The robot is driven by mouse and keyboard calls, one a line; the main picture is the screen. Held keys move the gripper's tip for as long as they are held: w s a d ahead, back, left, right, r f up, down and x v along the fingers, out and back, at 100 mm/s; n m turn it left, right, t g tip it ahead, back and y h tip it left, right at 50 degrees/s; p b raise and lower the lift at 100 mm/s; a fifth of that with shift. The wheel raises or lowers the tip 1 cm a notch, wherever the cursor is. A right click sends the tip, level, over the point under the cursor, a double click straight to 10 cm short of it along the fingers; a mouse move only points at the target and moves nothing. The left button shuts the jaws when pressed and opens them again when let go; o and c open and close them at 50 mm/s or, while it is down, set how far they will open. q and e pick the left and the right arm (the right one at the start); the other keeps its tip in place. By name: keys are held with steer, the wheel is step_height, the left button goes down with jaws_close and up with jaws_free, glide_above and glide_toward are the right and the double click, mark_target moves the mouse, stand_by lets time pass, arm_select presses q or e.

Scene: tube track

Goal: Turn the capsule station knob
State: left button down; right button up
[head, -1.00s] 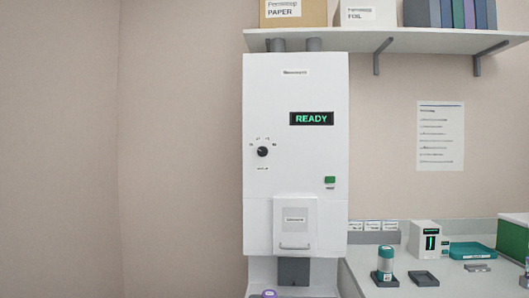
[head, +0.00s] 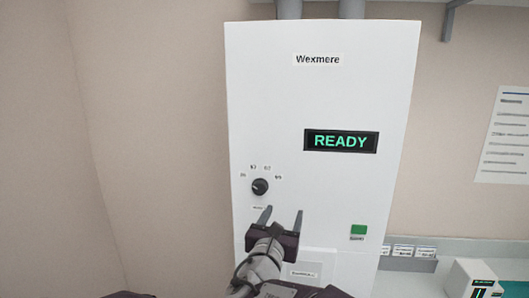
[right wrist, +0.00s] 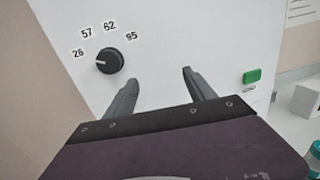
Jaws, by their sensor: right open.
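The capsule station (head: 385,75) is a tall white cabinet with a lit READY display (head: 341,141). Its round black knob (head: 260,187) sits on the left of the front face, with number labels above it. In the right wrist view the knob (right wrist: 110,60) shows labels 26, 57, 62 and 95, and its pale mark points left, near the 26 side. My right gripper (head: 283,213) is open and empty, below and right of the knob. In the right wrist view its fingers (right wrist: 160,77) are apart, both right of the knob and not around it. My left gripper is not in view.
A green button (head: 358,231) is on the lower right of the cabinet face. A paper sheet (head: 505,140) hangs on the wall at right. A counter with a small white device (head: 472,280) is at lower right. The wall left of the cabinet is bare.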

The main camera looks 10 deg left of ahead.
steer(key=n+y+p, duration=0.1)
steer(key=y+p, duration=0.1)
steer(key=p, duration=0.1)
glide_toward(259, 189)
steer(key=w+d, duration=0.2)
steer(key=w, duration=0.1)
steer(key=s+a, duration=0.2)
steer(key=s, duration=0.2)
steer(key=shift+n+y, duration=0.3)
steer(key=shift+n, duration=0.1)
steer(key=w+p, duration=0.2)
steer(key=w, duration=0.2)
steer(key=w+p, duration=0.3)
steer(key=w, duration=0.1)
steer(key=shift+w+d, duration=0.2)
steer(key=shift+w, duration=0.2)
steer(key=shift+w+a+p, duration=0.1)
steer(key=shift+w+p, duration=0.25)
steer(key=shift+w, duration=0.15)
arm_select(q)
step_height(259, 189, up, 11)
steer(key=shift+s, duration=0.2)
arm_select(e)
steer(key=shift+w, duration=0.1)
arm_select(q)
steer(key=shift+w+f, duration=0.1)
arm_select(e)
steer(key=shift+w, duration=0.1)
